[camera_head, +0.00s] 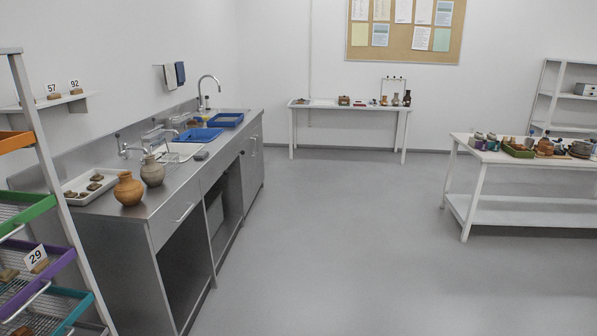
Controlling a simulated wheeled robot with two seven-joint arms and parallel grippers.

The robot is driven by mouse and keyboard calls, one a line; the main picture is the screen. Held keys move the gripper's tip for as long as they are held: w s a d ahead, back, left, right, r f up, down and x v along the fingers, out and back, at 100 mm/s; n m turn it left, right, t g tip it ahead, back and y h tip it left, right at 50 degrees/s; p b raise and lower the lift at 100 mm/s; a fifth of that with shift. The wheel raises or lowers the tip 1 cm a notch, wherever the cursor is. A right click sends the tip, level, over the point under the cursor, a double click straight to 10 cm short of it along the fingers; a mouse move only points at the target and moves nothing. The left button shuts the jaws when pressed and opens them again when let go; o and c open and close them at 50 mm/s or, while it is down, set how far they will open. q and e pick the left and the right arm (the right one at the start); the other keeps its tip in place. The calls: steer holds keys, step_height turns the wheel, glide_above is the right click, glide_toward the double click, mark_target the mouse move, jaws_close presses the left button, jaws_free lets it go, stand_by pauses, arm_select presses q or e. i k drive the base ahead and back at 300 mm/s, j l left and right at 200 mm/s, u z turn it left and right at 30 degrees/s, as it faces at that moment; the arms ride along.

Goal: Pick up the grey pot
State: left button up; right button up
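A grey-brown, round-bodied pot (152,173) with a narrow neck stands upright on the near part of the steel counter (165,205). An orange-brown pot (129,190) stands just in front of it, to its left, near the counter's front end. Small grey and dark vessels (582,149) also show on the white table at the right, too small to make out well. Neither of my grippers is in view.
A white tray of sherds (70,199) lies left of the pots; a sink and blue trays (199,136) are farther along. A rack with coloured trays (30,208) stands at the near left. Open grey floor (350,230) lies between counter and right table (520,218).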

mark_target(152, 173)
steer(key=i+u, duration=0.1)
steer(key=i, duration=0.55)
steer(key=i+l+u, duration=0.1)
steer(key=i, duration=0.55)
steer(key=i+l, duration=0.15)
steer(key=i, duration=0.5)
steer(key=u, duration=0.05)
